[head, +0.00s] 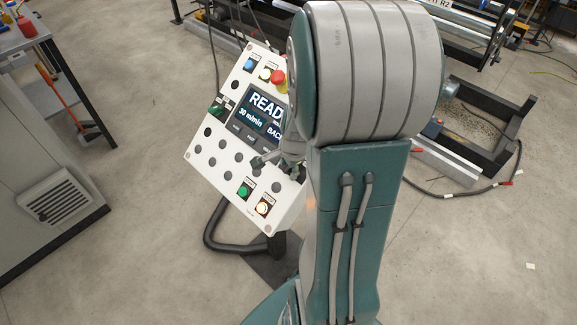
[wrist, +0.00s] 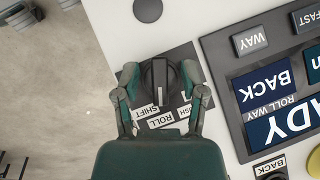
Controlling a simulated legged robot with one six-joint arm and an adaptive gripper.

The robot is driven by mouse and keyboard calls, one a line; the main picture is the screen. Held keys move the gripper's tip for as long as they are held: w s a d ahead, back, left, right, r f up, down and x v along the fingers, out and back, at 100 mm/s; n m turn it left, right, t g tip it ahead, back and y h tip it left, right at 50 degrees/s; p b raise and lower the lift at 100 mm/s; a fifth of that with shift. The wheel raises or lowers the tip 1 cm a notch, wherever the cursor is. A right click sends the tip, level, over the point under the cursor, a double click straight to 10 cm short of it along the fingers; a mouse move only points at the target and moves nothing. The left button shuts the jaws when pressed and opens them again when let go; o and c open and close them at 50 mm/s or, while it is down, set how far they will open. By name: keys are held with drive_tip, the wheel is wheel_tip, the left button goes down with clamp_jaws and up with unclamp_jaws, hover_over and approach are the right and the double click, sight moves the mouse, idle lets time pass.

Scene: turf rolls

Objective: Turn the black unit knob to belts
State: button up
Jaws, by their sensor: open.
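In the wrist view the black knob (wrist: 158,78) sits on a dark plate on the white panel, with a pale pointer line on its ridge toward the picture's bottom. White labels beside it read upside down; "ROLL" (wrist: 161,122) and "SHIFT" (wrist: 146,111) are legible, others are partly covered. My gripper (wrist: 159,88) is open, one finger on each side of the knob. I cannot tell whether either finger touches it. In the head view my gripper (head: 278,163) is over the panel (head: 222,170), and my arm hides the knob.
The panel carries a screen (head: 262,114) reading "READ" and "30 m/min", a red button (head: 279,77), a green button (head: 244,191) and a lit button (head: 263,208). A grey cabinet (head: 35,150) stands left. A black frame (head: 480,125) lies right. Open floor lies between.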

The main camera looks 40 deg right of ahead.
drive_tip(key=shift+d, duration=0.3)
clamp_jaws()
